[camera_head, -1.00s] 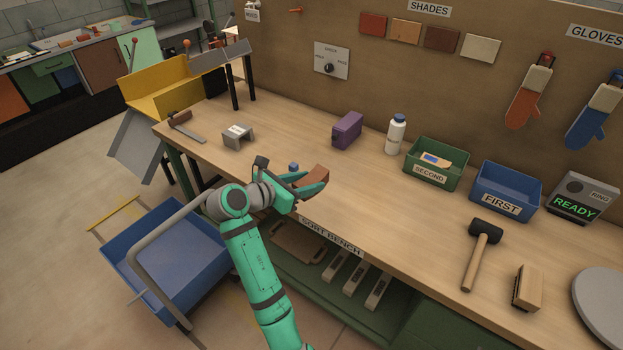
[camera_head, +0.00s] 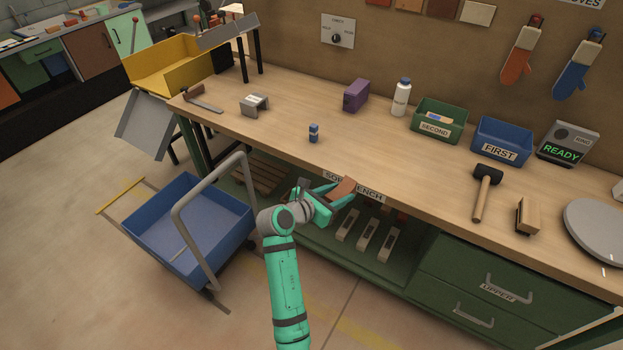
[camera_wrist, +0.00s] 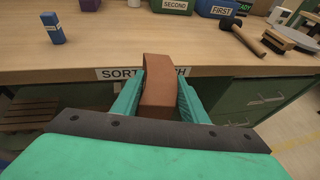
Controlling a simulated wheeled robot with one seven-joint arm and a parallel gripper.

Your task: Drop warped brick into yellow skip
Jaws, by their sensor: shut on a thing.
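My gripper (camera_head: 338,194) is shut on a reddish-brown brick (camera_head: 343,187), in front of the bench's front edge. In the wrist view the brick (camera_wrist: 158,88) stands between my two green fingers (camera_wrist: 156,100), covering part of the bench label. Its far end looks slightly bent in the head view. The yellow skip (camera_head: 165,72) is at the far left, beyond the bench's left end. It is open at the top, with a grey chute-like panel below it.
A blue cart (camera_head: 190,225) with a grey handle stands left of my arm. On the bench (camera_head: 370,145) are a small blue block (camera_head: 314,133), a purple box (camera_head: 356,95), a white bottle (camera_head: 401,97), a green bin (camera_head: 438,120), a blue bin (camera_head: 500,141) and a mallet (camera_head: 485,190).

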